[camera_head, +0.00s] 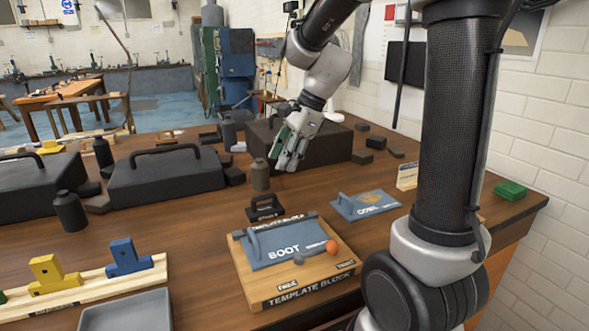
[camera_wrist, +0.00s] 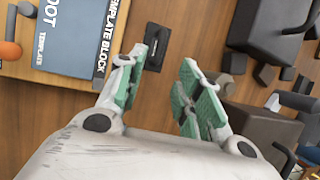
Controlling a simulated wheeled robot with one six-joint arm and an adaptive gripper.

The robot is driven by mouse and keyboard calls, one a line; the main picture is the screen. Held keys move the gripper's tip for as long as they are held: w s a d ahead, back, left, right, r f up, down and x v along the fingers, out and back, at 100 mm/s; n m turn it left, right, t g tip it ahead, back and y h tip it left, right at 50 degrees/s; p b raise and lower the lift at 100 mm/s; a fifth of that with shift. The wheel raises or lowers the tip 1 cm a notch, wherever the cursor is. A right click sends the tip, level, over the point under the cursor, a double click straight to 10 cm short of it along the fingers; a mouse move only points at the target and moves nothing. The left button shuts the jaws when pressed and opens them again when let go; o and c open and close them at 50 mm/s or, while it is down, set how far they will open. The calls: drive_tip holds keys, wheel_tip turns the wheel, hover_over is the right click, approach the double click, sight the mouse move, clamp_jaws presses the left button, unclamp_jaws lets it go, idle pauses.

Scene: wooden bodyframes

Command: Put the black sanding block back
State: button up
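Several small plain black blocks lie at the back right, such as one block (camera_head: 376,142) and another (camera_head: 362,157); I cannot tell which is the sanding block. A small black piece with a handle and a pale label (camera_head: 265,208) stands in front of my gripper; it also shows beyond the fingertips in the wrist view (camera_wrist: 155,48).
A dark bottle (camera_head: 261,176) stands near my gripper. Large dark handled cases (camera_head: 165,180) fill the left.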

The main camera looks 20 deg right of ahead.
drive_tip(key=s+d+r+n+h, duration=0.1)
drive_tip(key=s+d+n, duration=0.2)
drive_tip(key=s+n, duration=0.3)
drive_tip(key=s+d+r+n+t+h, duration=0.1)
drive_tip(key=s+d+n+h, duration=0.1)
drive_tip(key=s+n, duration=0.3)
drive_tip(key=s+d+r+n+t+h, duration=0.1)
drive_tip(key=s+d+n, duration=0.3)
drive_tip(key=s, duration=0.6)
drive_tip(key=n, duration=0.2)
drive_tip(key=shift+s+d+r+n+h, duration=0.3)
drive_tip(key=shift+s+d+r, duration=0.05)
